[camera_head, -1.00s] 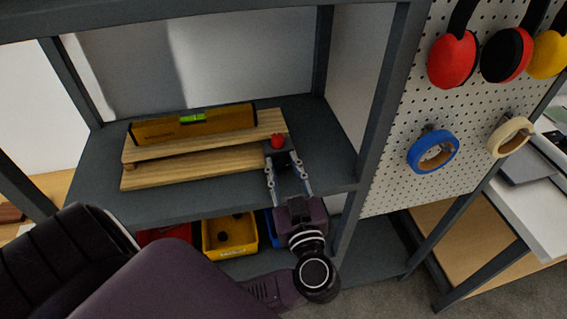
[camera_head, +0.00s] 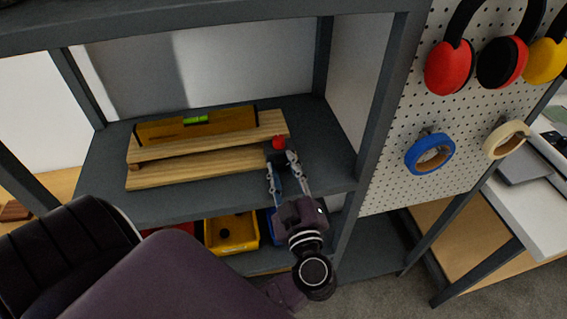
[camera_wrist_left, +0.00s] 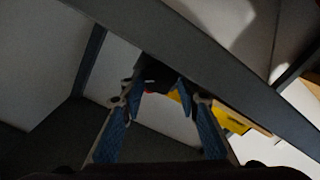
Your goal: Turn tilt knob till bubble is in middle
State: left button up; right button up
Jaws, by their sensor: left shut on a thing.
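A yellow spirit level (camera_head: 228,121) with a green vial (camera_head: 196,119) lies on the upper plank of a wooden tilt stand (camera_head: 205,146) on the shelf. The upper plank sits above a lower wooden plank. The bubble is too small to place in the vial. The tilt knob, with a red top (camera_head: 279,142), is at the stand's right end. My left gripper (camera_head: 281,160) reaches it from the front and is shut on it. In the left wrist view, the dark knob (camera_wrist_left: 157,76) is between the fingertips, partly in shadow. My right gripper is out of view.
The grey shelf (camera_head: 200,203) has a post (camera_head: 378,110) close to the right of my gripper. A yellow bin (camera_head: 231,233) stands below. Ear defenders and tape rolls hang on the pegboard (camera_head: 400,165) at right.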

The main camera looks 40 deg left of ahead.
pick_arm(q)
jog(key=shift+f, duration=0.1)
jog(key=o, duration=1.1)
jog(key=shift+d, duration=0.1)
jog(key=v, duration=1.2)
